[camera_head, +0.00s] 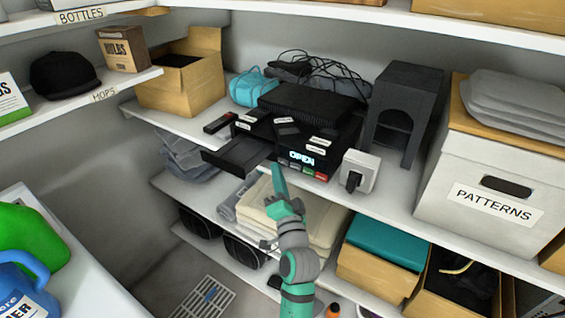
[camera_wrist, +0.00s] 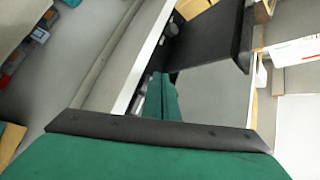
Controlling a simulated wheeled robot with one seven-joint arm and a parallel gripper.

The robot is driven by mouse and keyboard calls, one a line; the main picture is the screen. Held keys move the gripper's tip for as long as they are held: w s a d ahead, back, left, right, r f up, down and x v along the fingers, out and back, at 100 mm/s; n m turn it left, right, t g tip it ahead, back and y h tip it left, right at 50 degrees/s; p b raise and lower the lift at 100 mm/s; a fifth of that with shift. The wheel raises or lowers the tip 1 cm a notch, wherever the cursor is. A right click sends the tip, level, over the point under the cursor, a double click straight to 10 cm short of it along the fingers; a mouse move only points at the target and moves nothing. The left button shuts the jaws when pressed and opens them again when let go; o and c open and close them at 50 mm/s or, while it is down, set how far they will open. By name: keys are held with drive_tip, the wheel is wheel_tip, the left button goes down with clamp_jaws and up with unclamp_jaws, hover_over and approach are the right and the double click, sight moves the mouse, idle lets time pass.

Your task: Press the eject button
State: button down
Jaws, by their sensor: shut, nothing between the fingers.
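A black disc player (camera_head: 300,130) sits on the middle shelf, its lit display (camera_head: 301,157) reading "OPEN". Small coloured buttons (camera_head: 320,176) line its lower front; their labels are too small to read, so I cannot tell which is eject. A dark disc tray (camera_head: 238,155) sticks out of the player's left part; a dark flat part, likely this tray, shows in the wrist view (camera_wrist: 215,40). My gripper (camera_head: 277,168) has its teal fingers together and empty, tips just in front of the player, near the left end of the buttons. Contact cannot be told. The fingers also show in the wrist view (camera_wrist: 160,90).
A white box with a black knob (camera_head: 360,172) stands right of the player, a dark arched box (camera_head: 404,110) behind it. Cables (camera_head: 318,68) and a teal bag (camera_head: 252,88) lie behind. A PATTERNS box (camera_head: 470,200) stands at right. Folded cloths (camera_head: 310,215) lie below.

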drive_tip(key=shift+s+d, duration=0.1)
drive_tip(key=shift+d, duration=0.05)
idle(0.5)
drive_tip(key=shift+w, duration=0.4)
drive_tip(key=shift+w+d, duration=0.1)
drive_tip(key=shift+w, duration=0.1)
idle(0.3)
